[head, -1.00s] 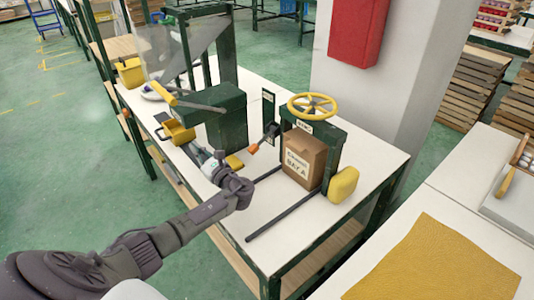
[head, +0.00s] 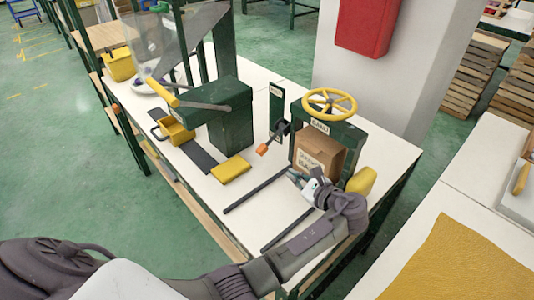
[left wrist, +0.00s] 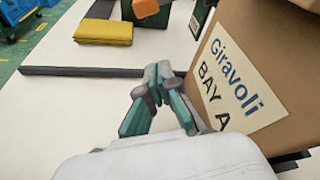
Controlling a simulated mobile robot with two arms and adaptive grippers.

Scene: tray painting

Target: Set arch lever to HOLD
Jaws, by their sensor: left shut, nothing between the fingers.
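The arch (head: 345,141) is a dark green frame with a yellow handwheel on top. Its lever has an orange grip (head: 262,149) that points down and left, beside the arch's left post. In the left wrist view the orange grip (left wrist: 145,8) shows at the top edge. My left gripper (head: 293,175) is shut and empty, in front of the arch and to the right of and nearer than the lever. In the left wrist view its closed fingertips (left wrist: 158,75) are beside the cardboard box (left wrist: 240,60); I cannot tell whether they touch. My right gripper is out of view.
The box (head: 318,152) stands under the arch. Two dark rails (head: 252,192) run out in front of it. A yellow pad (head: 231,169) and a green machine with a yellow bin (head: 177,131) are to the left. The yellow handwheel (head: 330,101) is above. Bare table lies between pad and rails.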

